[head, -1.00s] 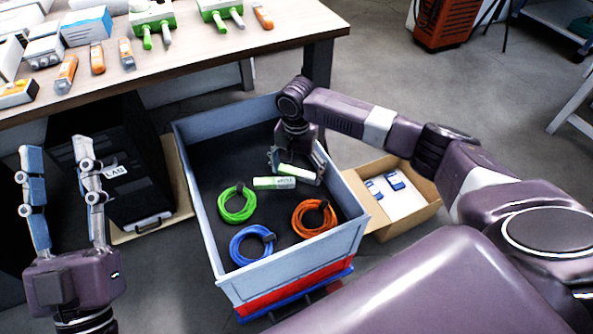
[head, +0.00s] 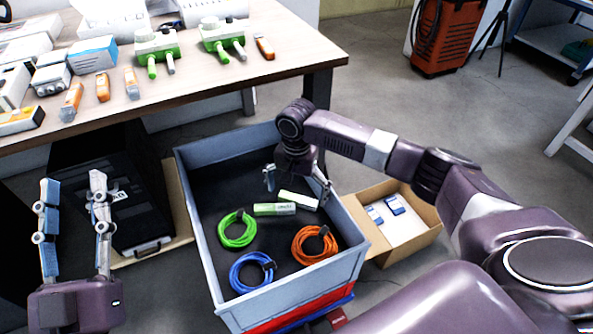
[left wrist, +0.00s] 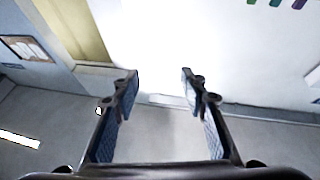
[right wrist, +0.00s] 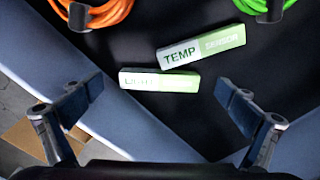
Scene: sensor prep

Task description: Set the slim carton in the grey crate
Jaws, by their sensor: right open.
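The slim carton (head: 299,200), white and green, lies flat on the dark floor of the grey crate (head: 198,225). In the right wrist view the slim carton (right wrist: 160,81) reads LIGHT, and its fainter second word is hard to read. A thicker carton (head: 274,209) marked TEMP SENSOR (right wrist: 202,50) lies close beside it. My right gripper (head: 298,187) is open above the slim carton, its fingers spread to either side and apart from it. My left gripper (head: 73,187) is open and empty, left of the crate.
Green (head: 237,230), blue (head: 252,272) and orange (head: 314,245) cable coils lie in the crate's near half. A cardboard box (head: 415,233) stands to the right, a black case (head: 112,185) to the left. The table (head: 215,85) behind holds several devices.

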